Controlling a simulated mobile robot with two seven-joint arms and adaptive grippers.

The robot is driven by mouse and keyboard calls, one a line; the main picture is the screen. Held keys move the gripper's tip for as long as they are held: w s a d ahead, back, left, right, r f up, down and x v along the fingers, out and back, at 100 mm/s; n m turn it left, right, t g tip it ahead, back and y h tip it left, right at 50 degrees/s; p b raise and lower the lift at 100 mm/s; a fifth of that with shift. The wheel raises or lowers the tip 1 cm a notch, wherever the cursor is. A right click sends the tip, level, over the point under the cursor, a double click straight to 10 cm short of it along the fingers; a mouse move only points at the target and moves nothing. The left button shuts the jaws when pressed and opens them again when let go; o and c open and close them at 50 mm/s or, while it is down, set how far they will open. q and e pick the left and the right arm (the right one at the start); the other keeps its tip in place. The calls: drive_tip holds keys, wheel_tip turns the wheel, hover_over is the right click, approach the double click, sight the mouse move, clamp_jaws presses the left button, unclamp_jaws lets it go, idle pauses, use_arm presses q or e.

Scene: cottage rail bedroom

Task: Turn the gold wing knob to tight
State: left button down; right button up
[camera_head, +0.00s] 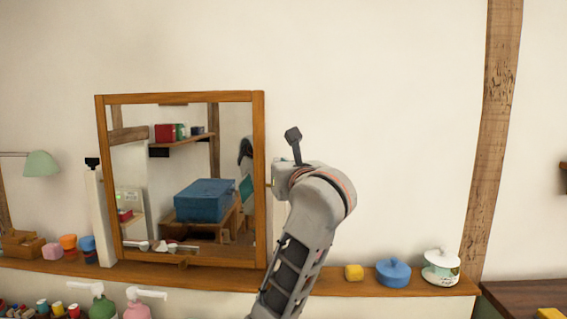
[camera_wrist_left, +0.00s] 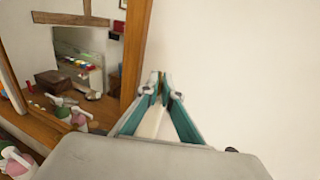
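The wood-framed mirror (camera_head: 260,130) stands on the wall shelf, and its right post also shows in the left wrist view (camera_wrist_left: 137,45). The gold wing knob (camera_wrist_left: 160,84) shows as a narrow gold-brown piece beside that post. My left gripper (camera_wrist_left: 160,92) has its teal fingers drawn close together at the tips, with the knob between them. In the head view my wrist hides most of the fingers and knob at the right post. Any tight mark is not visible. My right gripper is not in view.
The wooden shelf (camera_head: 335,287) runs under the mirror. Pump bottles (camera_head: 103,303) stand below at left. The wall right of my arm is clear.

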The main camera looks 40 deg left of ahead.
use_arm(q)
drive_tip(key=shift+s+a+m+t+h+b, duration=0.15)
drive_tip(key=shift+a+m+t+h+b, duration=0.15)
drive_tip(key=shift+m+t+h, duration=1.35)
drive_tip(key=shift+s+a+m+t+h+b, duration=0.25)
drive_tip(key=shift+m+t+h, duration=0.5)
drive_tip(key=shift+m+h, duration=1.1)
drive_tip(key=shift+s+a+m+t+h+b, duration=0.1)
drive_tip(key=shift+a+m+t+h+b, duration=0.2)
drive_tip(key=shift+m+t+h, duration=1.45)
drive_tip(key=shift+n+g+h, duration=0.55)
drive_tip(key=shift+n+h, duration=0.1)
drive_tip(key=shift+h, duration=0.1)
drive_tip(key=c, duration=2.3)
unclamp_jaws()
drive_tip(key=shift+o, duration=0.3)
drive_tip(key=shift+d+r, duration=0.1)
